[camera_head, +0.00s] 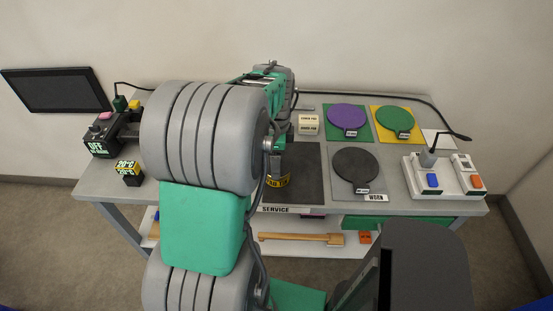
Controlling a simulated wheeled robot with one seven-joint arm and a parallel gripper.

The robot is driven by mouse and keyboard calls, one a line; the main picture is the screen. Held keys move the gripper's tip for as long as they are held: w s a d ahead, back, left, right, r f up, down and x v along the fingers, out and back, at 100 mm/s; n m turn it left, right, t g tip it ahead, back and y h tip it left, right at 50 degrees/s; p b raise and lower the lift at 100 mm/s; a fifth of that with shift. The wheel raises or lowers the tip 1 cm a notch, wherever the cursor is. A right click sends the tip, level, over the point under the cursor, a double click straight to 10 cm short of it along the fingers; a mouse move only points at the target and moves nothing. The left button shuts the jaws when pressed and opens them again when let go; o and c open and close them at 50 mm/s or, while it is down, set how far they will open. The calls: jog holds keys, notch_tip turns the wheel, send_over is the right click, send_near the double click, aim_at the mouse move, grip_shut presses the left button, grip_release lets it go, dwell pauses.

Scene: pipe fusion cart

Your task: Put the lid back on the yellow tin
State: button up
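A yellow band with dark lettering (278,182) shows low on the dark service mat, just right of my arm; it looks like the side of the yellow tin. The top of the tin is covered by a dark shape directly above it. My gripper (276,165) seems to be at this spot, over the tin, but my arm links hide most of it. I cannot tell whether its fingers are open or shut, or whether it holds anything. I cannot make out the lid.
Behind lie a purple disc (347,117) and a green disc (394,119); a black disc (355,166) lies on the pad marked WORN. A switch box (429,178) stands at right, a control box (103,139) at left. A cream block (308,124) stands behind the mat.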

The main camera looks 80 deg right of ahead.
dwell(0.4)
jog(key=o, duration=1.4)
jog(key=shift+c, duration=0.2)
jog(key=shift+o, duration=0.2)
jog(key=shift+r+p, duration=2.6)
jog(key=shift+r, duration=0.9)
grip_shut()
